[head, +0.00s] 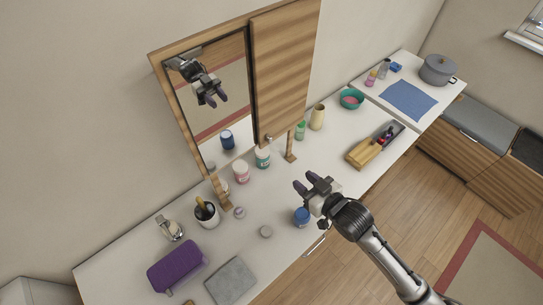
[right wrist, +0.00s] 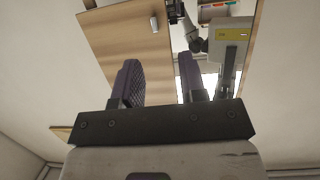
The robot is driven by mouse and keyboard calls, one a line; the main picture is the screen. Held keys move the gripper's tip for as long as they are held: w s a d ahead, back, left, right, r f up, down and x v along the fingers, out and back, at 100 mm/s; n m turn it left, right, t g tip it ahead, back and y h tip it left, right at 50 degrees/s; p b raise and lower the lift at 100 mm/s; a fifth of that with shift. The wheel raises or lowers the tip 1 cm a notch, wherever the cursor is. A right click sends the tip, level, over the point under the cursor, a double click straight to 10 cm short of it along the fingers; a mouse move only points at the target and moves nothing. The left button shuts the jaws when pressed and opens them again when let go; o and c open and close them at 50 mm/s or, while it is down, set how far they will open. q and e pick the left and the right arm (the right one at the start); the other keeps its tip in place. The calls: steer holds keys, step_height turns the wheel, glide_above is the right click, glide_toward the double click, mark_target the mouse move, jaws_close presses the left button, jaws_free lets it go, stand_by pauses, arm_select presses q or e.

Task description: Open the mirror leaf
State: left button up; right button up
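The mirror cabinet stands at the back of the counter, with a mirror pane (head: 212,100) on the left and a wooden leaf (head: 284,70) on the right. A small pale knob (head: 268,139) sits near the leaf's lower left corner. In the right wrist view the wooden leaf (right wrist: 125,45), its knob (right wrist: 154,24) and the mirror (right wrist: 215,50) lie beyond the fingers. My right gripper (head: 304,181) is open and empty, in front of and below the leaf, apart from the knob. The right wrist view shows its spread fingers (right wrist: 158,78). My left gripper is not in view.
Below the cabinet stand a pink-and-white jar (head: 241,172), a green-labelled jar (head: 263,158) and a brush cup (head: 206,214). A blue jar (head: 302,217) is close to my right gripper. A purple box (head: 177,265) and a grey cloth (head: 231,281) lie at the front left.

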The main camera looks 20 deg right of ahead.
mark_target(271, 141)
steer(key=w+a+t+b, duration=0.1)
steer(key=w, duration=0.4)
steer(key=w+a+t+y+b, duration=0.1)
steer(key=w+b, duration=0.1)
steer(key=w, duration=0.3)
steer(key=w+a+b, duration=0.1)
steer(key=w+b, duration=0.1)
steer(key=w, duration=0.4)
steer(key=shift+a+f+t+y, duration=0.1)
steer(key=shift+f+t+y, duration=0.2)
steer(key=shift+f+t, duration=0.1)
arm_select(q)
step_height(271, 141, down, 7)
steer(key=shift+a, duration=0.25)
arm_select(e)
steer(key=shift+w+a, duration=0.2)
steer(key=shift+w, duration=0.4)
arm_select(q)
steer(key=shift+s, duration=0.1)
arm_select(e)
steer(key=shift+c, duration=0.4)
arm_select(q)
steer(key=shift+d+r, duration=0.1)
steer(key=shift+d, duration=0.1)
arm_select(e)
jaws_close()
